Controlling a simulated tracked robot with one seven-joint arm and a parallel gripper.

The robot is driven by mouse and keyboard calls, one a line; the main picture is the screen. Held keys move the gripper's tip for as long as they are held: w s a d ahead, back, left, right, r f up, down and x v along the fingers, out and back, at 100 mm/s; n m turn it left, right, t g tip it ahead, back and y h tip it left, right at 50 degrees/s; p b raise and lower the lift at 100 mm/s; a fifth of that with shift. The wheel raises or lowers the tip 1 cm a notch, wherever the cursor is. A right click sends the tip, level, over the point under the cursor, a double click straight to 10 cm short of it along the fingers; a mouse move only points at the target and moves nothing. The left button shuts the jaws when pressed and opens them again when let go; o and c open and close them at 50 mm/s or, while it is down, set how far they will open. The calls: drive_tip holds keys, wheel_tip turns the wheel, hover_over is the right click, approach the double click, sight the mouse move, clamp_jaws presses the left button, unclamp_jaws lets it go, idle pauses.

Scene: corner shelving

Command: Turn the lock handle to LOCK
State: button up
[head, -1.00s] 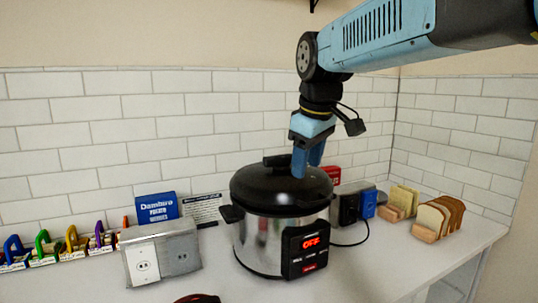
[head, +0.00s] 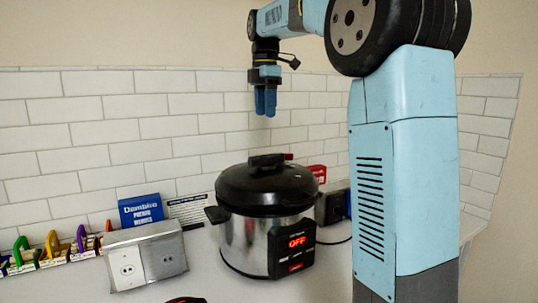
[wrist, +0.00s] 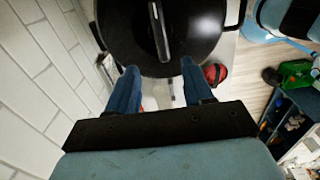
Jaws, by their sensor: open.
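The pressure cooker (head: 250,240) stands upright on the counter, a steel pot with a black lid (head: 240,188). Its front panel (head: 296,243) reads OFF in red. The black bar handle (head: 267,160) sits on top of the lid, with a small red part at its right end. The handle also shows in the wrist view (wrist: 160,32), running up and down the picture. My gripper (head: 265,113) is above the lid, clear of the handle, fingers pointing down. In the wrist view its two blue fingers (wrist: 159,68) are spread apart with nothing between them. No LOCK marking is readable.
A grey outlet box (head: 145,256), a blue box (head: 140,210) and a white card (head: 188,208) stand left of the cooker. Colourful clips (head: 50,247) are at the far left. A black outlet with a cord (head: 335,207) is on the right. The tiled wall is close behind.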

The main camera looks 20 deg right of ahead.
sight(267, 159)
wheel_tip(267, 159, down, 14)
drive_tip(key=shift+w+r, duration=0.1)
drive_tip(key=shift+r, duration=0.05)
idle(0.5)
